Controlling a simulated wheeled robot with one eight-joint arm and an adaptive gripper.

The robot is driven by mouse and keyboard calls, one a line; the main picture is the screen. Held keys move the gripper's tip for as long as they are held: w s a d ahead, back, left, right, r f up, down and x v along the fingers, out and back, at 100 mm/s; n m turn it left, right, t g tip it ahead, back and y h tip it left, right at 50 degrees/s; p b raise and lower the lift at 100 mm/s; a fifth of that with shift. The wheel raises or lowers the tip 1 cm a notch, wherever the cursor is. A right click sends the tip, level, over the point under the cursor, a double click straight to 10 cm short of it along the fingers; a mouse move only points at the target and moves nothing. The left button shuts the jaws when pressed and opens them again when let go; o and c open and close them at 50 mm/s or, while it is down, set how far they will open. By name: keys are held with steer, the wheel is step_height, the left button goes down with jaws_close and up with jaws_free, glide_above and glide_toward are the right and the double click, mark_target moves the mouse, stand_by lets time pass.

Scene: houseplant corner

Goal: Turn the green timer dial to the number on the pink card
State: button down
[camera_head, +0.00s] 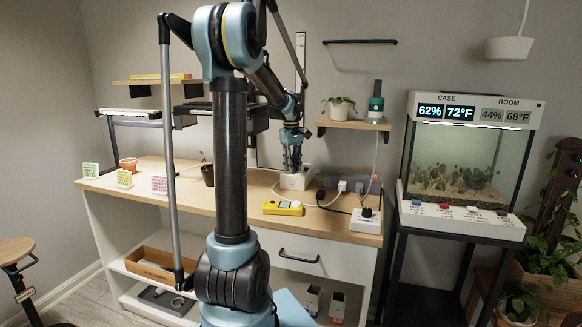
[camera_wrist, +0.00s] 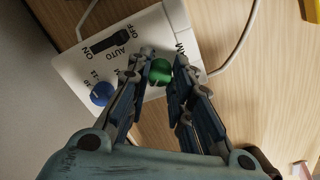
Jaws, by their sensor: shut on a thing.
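The white timer box (camera_wrist: 75,72) fills the upper left of the wrist view. The green dial (camera_wrist: 160,69) sits on its face between my fingertips, which touch it from both sides. My gripper (camera_wrist: 160,73) is shut on it, and my fingers hide most of the numbers around it. In the head view my gripper (camera_head: 292,168) reaches down onto the timer box (camera_head: 297,182) on the bench; the dial is not discernible there. The pink card (camera_head: 159,185) stands at the bench's left part; its number is too small to read.
A blue dial (camera_wrist: 102,93) and a black ON/AUTO/OFF switch (camera_wrist: 112,41) share the timer's face. A yellow meter (camera_head: 283,208) lies in front of the box. Cables and a white plug unit (camera_head: 366,226) are to the right. Green (camera_head: 90,169) and yellow (camera_head: 124,178) cards stand left.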

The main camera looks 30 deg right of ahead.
steer(key=m, duration=0.4)
steer(key=shift+m, duration=0.4)
steer(key=m, duration=0.4)
steer(key=shift+w, duration=0.1)
steer(key=m, duration=0.4)
steer(key=shift+m+g, duration=0.3)
steer(key=shift+m, duration=0.1)
steer(key=shift+a+m+y, duration=0.1)
steer(key=shift+m+y, duration=0.2)
steer(key=shift+m, duration=1.5)
steer(key=shift+w, duration=0.1)
steer(key=c, duration=1.4)
jaws_free()
